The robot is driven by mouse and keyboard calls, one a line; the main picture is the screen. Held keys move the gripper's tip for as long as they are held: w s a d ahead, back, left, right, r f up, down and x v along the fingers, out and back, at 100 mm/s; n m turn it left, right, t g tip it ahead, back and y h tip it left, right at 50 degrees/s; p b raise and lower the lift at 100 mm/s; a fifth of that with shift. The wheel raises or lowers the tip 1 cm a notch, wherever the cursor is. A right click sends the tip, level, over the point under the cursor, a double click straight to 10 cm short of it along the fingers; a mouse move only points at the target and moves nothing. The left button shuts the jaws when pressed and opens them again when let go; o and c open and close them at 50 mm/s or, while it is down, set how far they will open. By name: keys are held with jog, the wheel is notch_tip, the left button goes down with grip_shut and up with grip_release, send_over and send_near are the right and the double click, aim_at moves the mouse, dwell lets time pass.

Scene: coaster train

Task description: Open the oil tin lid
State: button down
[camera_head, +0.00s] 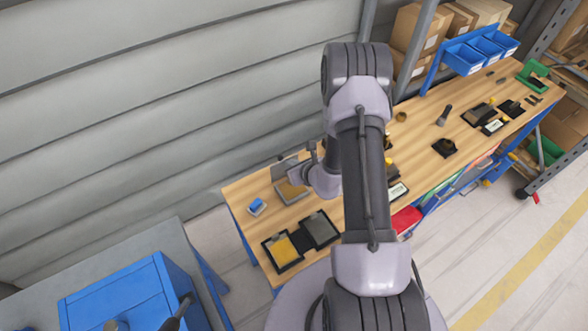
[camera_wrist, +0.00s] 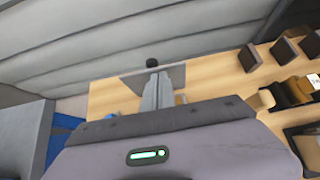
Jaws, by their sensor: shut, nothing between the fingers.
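A shallow open tin (camera_head: 291,192) with a tan inside sits on the wooden bench, left of my arm in the head view. A grey plate-like lid (camera_head: 284,169) stands raised along its far side. In the wrist view the lid (camera_wrist: 176,74) shows behind my fingers, with a dark round knob (camera_wrist: 152,62) at its top. I cannot tell for sure that this is the oil tin. My gripper (camera_head: 302,176) is beside the lid; in the wrist view its fingers (camera_wrist: 160,78) are together and empty. Whether they touch the lid is unclear. My gripper body hides most of the tin there.
A tray with yellow contents (camera_head: 284,251) and a dark panel (camera_head: 320,230) lie near the bench's front. A blue block (camera_head: 257,205) is at the left edge. A blue box (camera_head: 120,300) stands on a grey table. My arm hides the bench's middle.

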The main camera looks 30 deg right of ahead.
jog(key=shift+w+r+b, duration=0.25)
jog(key=shift+w+b, duration=0.05)
jog(key=shift+w, duration=1)
